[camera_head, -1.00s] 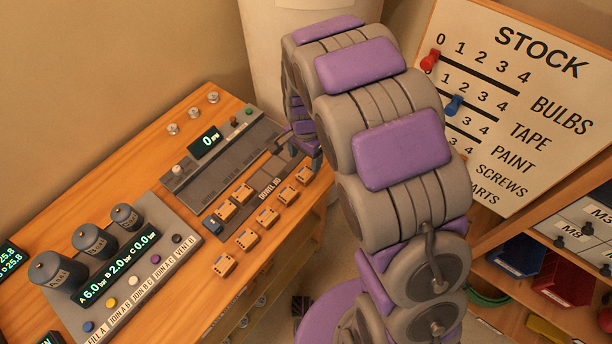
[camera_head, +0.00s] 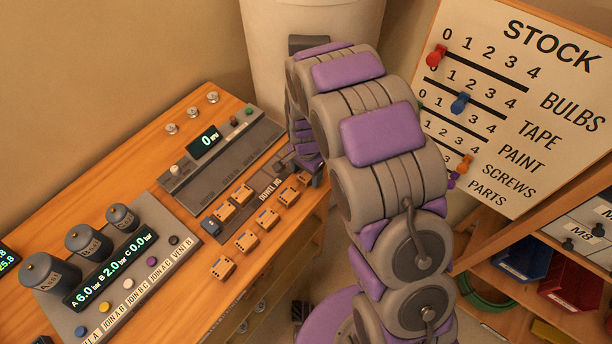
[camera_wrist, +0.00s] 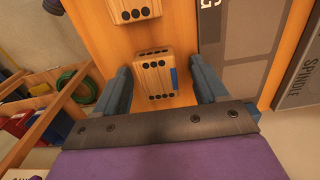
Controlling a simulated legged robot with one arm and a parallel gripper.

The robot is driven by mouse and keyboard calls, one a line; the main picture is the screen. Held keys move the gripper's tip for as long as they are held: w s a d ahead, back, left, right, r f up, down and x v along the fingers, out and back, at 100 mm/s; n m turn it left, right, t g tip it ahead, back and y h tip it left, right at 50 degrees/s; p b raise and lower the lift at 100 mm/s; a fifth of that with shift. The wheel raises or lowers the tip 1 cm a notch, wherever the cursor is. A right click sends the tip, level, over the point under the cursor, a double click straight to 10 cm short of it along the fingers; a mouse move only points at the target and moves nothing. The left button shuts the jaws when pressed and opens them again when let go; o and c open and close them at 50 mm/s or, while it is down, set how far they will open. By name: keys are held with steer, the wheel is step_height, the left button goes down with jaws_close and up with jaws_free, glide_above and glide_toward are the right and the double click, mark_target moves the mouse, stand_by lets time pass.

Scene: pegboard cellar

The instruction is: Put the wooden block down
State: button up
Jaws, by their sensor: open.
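A wooden block (camera_wrist: 154,82) with black dots and a blue patch on its side sits between the spread fingers of my gripper (camera_wrist: 159,68) in the wrist view. The fingers stand either side of it with gaps showing, and it appears to rest on the orange wooden bench top. A second wooden block (camera_wrist: 133,10) lies beyond it. In the head view, similar blocks (camera_head: 289,195) stand in rows by the dowel jig label (camera_head: 270,187). My gripper (camera_head: 306,168) is at the right end of these rows, mostly hidden by my arm.
A grey panel (camera_head: 215,172) with a display reading 0 lies behind the blocks. A control box with several canisters (camera_head: 122,218) stands at left. The stock board (camera_head: 510,100) and shelves with bins (camera_head: 520,258) are at right. Bare bench (camera_head: 185,270) shows in front.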

steer(key=shift+d, duration=0.1)
steer(key=c, duration=1.2)
